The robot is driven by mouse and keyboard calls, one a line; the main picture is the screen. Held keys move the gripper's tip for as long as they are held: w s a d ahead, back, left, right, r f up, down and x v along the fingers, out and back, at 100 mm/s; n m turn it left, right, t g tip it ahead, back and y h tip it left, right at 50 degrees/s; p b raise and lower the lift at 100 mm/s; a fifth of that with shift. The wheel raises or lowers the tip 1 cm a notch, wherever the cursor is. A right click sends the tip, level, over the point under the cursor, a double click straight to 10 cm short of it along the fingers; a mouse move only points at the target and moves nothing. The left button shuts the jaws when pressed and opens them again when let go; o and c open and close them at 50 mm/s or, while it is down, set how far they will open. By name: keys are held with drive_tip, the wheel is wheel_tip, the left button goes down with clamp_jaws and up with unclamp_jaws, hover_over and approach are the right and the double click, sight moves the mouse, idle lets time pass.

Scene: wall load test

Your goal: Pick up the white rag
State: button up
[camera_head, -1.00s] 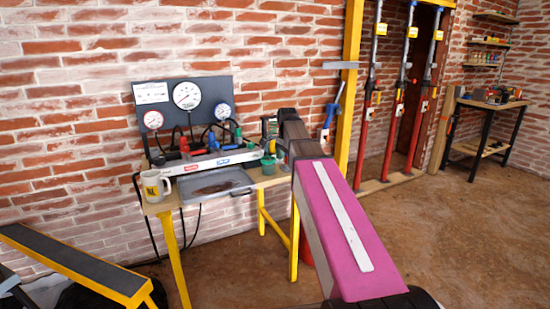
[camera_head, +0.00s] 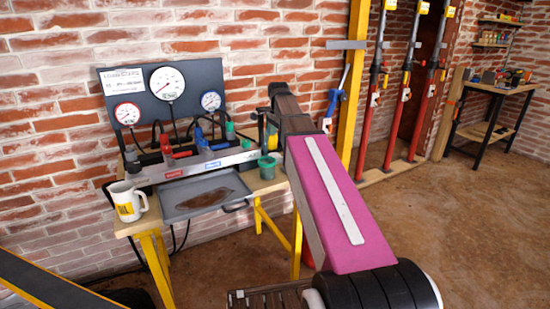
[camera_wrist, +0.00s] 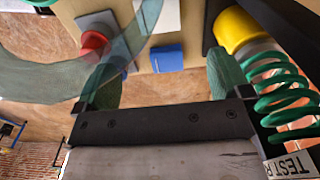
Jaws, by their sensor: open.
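I cannot make out a white rag for certain in either view. In the wrist view a small white patch (camera_wrist: 167,16) lies at the top on a tan board, and I cannot tell whether it is cloth. My gripper (camera_wrist: 163,82) is open, with its green fingers apart and nothing seen held between them. A blue block (camera_wrist: 167,58) shows between and beyond the fingers, and a red knob (camera_wrist: 93,42) beside the left finger. In the head view my pink arm reaches to the right end of the workbench (camera_head: 150,221), and the fingers are hidden.
On the bench stand a gauge panel (camera_head: 163,100), a white mug (camera_head: 128,202), a grey tray (camera_head: 190,212) and a green cup (camera_head: 267,168). A yellow post (camera_head: 354,85) rises to the right. A green spring (camera_wrist: 290,100) is close beside the right finger. The floor at right is clear.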

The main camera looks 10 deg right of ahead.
sight(278, 155)
wheel_tip(278, 155, down, 10)
drive_tip(key=shift+r, duration=0.1)
idle(0.5)
drive_tip(key=c, duration=1)
